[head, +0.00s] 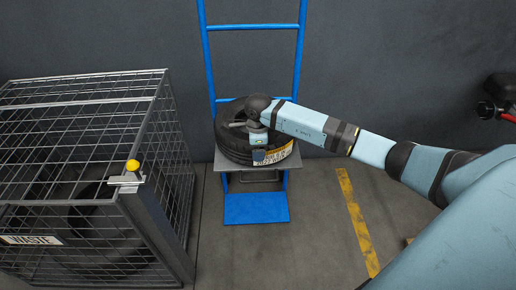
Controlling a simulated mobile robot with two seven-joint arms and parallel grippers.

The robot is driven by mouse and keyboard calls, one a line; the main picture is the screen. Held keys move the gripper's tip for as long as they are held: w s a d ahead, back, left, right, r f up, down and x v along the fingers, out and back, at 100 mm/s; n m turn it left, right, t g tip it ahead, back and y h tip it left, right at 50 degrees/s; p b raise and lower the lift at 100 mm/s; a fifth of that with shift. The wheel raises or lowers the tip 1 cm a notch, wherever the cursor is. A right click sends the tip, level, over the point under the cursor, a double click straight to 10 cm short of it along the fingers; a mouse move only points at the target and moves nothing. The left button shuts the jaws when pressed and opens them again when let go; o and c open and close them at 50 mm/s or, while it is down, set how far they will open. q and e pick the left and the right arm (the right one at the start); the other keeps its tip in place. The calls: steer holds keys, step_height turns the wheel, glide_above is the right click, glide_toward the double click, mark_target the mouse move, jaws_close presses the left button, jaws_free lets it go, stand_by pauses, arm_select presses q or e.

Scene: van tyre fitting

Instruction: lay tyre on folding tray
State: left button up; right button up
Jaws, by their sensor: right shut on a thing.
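A black tyre (234,146) with a yellow and white label lies flat on the grey folding tray (222,163) of a blue hand truck (301,45). My right gripper (261,155) is over the near side of the tyre, beside the label, and is shut on the tyre wall. My wrist and forearm hide part of the tyre's top and right side. The tray's front edge shows below the tyre. My left gripper is not in view.
A wire cage (160,120) marked WASTE stands at the left, with dark tyres inside. The hand truck's blue toe plate (256,208) is near the floor below the tray. A yellow line (357,222) marks the floor at the right. The floor between is clear.

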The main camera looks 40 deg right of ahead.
steer(key=o, duration=1.5)
steer(key=shift+c, duration=0.2)
